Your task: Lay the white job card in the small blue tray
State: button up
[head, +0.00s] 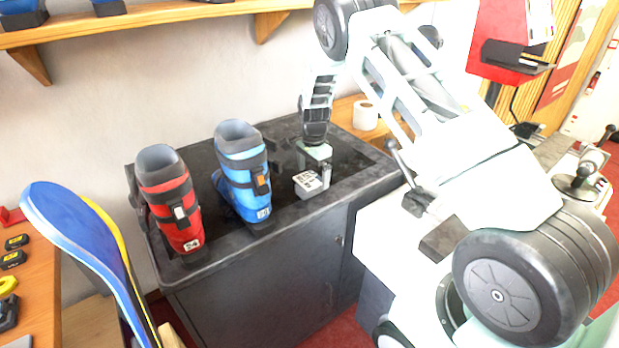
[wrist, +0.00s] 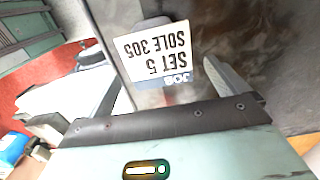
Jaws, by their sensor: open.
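The white job card (head: 306,181) is at the bench's front edge, right of the blue boot. In the wrist view the card (wrist: 160,52) shows upside-down print, "SET 5 SOLE 305", and a blue strip marked "JOB". A grey piece shows just behind it; I cannot tell whether this holds the card. My gripper (wrist: 160,68) is open, with its fingers on either side of the card and apart from it. In the head view my gripper (head: 317,170) is low over the bench at the card. I cannot make out the small blue tray in either view.
The dark bench (head: 290,215) carries a red boot (head: 170,205) and a blue boot (head: 240,175) left of my gripper. A white roll (head: 365,115) stands behind. Blue skis (head: 80,230) lean at the left beside a wooden table (head: 35,300). A red machine (head: 500,40) is at the upper right.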

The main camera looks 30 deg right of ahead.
aim_at(313, 178)
jog(key=shift+f, duration=0.25)
dwell(0.5)
jog(key=c, duration=1.1)
jog(key=shift+r, duration=0.1)
jog(key=shift+r, duration=0.35)
jog(key=shift+r+b, duration=1.6)
jog(key=shift+r, duration=3.25)
